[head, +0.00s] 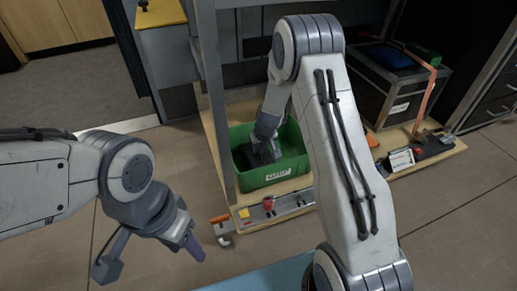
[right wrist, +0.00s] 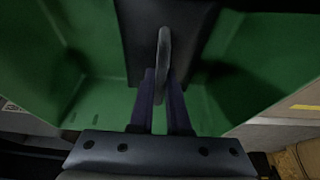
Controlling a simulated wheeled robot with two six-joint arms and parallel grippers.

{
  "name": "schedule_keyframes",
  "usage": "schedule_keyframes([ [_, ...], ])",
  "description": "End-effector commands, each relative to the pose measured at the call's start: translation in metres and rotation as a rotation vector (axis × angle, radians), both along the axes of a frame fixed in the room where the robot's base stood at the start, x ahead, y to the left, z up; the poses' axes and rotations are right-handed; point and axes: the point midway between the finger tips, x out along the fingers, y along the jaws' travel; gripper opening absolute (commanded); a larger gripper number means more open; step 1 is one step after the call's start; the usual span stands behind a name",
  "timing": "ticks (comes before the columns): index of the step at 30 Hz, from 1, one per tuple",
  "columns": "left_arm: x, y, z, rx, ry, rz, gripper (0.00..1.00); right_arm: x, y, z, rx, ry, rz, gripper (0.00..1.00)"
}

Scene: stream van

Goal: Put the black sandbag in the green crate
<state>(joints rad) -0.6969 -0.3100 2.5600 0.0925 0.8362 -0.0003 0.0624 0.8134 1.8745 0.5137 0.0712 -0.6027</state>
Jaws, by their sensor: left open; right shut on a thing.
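The green crate (head: 282,176) stands on a wooden platform in the middle of the head view, with a white label on its front. My right gripper (head: 264,152) reaches down into the crate from above. In the right wrist view, the right gripper (right wrist: 163,100) is shut on the grey loop handle of the black sandbag (right wrist: 135,35). The bag is between the crate's green walls; whether it touches the floor I cannot tell. In the head view my right arm and gripper largely hide the bag. My left gripper (head: 193,246) is open and empty over the floor at lower left.
A black case (head: 393,85) with blue and green things on top stands right of the crate, an orange strap beside it. A metal post (head: 212,90) rises at the crate's left. A strip with small tools (head: 270,209) lies in front. The floor at left is clear.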

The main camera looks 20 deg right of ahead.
Motion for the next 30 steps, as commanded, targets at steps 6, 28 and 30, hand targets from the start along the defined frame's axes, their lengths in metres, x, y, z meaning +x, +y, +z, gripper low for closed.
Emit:
schedule_keyframes([
  [6,0.0,0.0,-0.002,0.0,0.0,0.0,0.5,0.0,0.0,-0.002,0.0,0.0,0.0,0.45],
  [28,0.0,0.0,0.039,0.0,0.0,0.0,0.5,-0.028,-0.001,0.075,0.0,-0.001,0.0,0.45],
  [30,0.0,0.0,0.046,0.0,0.0,0.0,0.5,-0.033,-0.001,0.087,0.0,-0.001,-0.001,0.45],
])
